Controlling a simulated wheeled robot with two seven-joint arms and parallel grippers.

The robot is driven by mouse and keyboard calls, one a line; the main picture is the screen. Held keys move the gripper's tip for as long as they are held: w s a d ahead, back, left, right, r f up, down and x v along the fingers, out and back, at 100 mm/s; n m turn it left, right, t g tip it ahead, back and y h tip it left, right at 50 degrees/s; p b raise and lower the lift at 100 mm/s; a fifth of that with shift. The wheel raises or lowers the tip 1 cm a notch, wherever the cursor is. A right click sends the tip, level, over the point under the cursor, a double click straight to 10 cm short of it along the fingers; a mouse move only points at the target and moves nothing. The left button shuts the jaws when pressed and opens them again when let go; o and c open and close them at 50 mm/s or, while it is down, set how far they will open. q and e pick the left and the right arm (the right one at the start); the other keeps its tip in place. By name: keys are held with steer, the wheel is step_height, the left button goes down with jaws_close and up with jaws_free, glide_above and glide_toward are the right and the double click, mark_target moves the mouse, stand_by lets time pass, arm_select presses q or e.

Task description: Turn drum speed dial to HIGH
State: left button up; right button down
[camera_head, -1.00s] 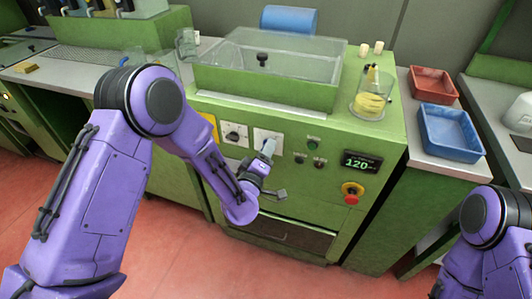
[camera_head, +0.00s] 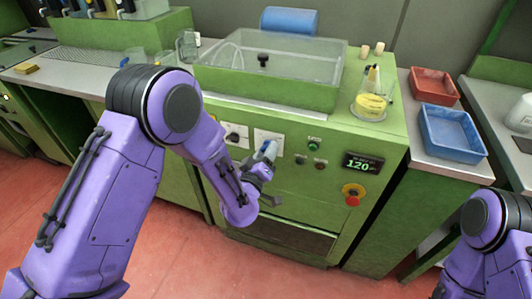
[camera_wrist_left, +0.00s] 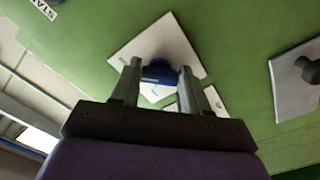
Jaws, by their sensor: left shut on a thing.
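A blue dial knob (camera_wrist_left: 158,72) on a tilted-looking white plate (camera_wrist_left: 165,40) sits between the two fingers of my left gripper (camera_wrist_left: 160,85) in the left wrist view. The fingers are shut on this dial. In the head view the plate (camera_head: 262,135) is on the green machine's front panel, with my left gripper (camera_head: 266,152) in front of it. The gripper hides the knob's pointer and most of the plate's markings. My right arm shows at the lower right; its gripper is out of view.
A second dial (camera_head: 234,136) is just left of the held one; it shows in the wrist view (camera_wrist_left: 310,70). To the right are a green button (camera_head: 313,144), a display (camera_head: 362,163) reading 120 and a red stop button (camera_head: 352,200).

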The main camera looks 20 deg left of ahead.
arm_select(q)
steer(key=o, duration=1.1)
steer(key=shift+c, duration=0.2)
steer(key=shift+s, duration=0.1)
steer(key=s+b, duration=0.1)
steer(key=s, duration=0.9)
steer(key=shift+s+a+b, duration=0.2)
steer(key=shift+b, duration=0.2)
